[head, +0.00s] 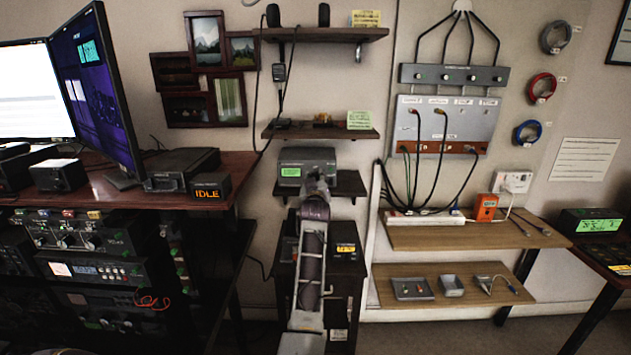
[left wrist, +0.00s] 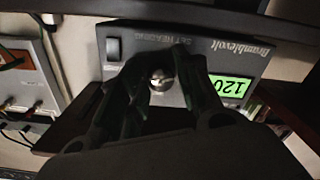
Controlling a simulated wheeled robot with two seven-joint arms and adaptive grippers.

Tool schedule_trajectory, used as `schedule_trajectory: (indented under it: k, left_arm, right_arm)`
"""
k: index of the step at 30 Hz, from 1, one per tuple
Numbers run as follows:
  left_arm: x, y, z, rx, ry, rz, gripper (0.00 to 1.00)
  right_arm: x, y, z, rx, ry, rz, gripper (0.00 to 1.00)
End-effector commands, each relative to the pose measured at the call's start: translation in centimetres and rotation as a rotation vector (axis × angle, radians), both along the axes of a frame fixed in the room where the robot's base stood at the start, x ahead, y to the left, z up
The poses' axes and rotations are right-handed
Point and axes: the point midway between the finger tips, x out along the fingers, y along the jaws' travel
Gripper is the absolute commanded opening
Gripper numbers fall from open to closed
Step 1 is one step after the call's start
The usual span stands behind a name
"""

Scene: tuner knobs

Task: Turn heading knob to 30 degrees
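The heading unit (head: 307,154) is a grey box on a small dark shelf at the middle of the head view. In the left wrist view, where it appears upside down, its panel (left wrist: 230,62) reads "SET HEADING" and its green display (left wrist: 231,87) reads 120. The round metallic heading knob (left wrist: 161,79) sits between the two dark fingers of my left gripper (left wrist: 166,72). The fingers stand close on both sides of the knob; whether they press on it cannot be told. My right gripper is not in view.
Wooden shelves (head: 320,133) hang above the unit. A dark cabinet (head: 345,275) stands below it. A desk with monitors (head: 95,90) and radio gear is at left. A cable panel (head: 445,120) and two light shelves (head: 470,236) are at right.

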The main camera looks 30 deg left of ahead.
Motion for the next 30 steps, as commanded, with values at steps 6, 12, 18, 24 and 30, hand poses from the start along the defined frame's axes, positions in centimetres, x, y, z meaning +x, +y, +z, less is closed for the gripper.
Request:
schedule_trajectory:
  k: [6, 12, 18, 24, 30]
  left_arm:
    - [0.0, 0.0, 0.2, 0.002, -0.003, 0.000, 0.49]
    - [0.0, 0.0, 0.3, 0.003, -0.004, 0.001, 0.49]
    - [0.0, 0.0, 1.1, 0.004, -0.006, 0.001, 0.49]
    - [0.0, 0.0, 3.2, 0.004, -0.008, 0.000, 0.49]
    - [0.0, 0.0, 6.1, 0.002, -0.007, 0.001, 0.49]
  right_arm:
    - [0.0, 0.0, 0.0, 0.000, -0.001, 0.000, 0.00]
    - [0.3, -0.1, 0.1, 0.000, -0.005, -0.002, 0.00]
    - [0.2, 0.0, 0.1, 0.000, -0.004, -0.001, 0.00]
    - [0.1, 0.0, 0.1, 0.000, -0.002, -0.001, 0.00]
    - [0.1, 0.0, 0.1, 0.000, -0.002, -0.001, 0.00]
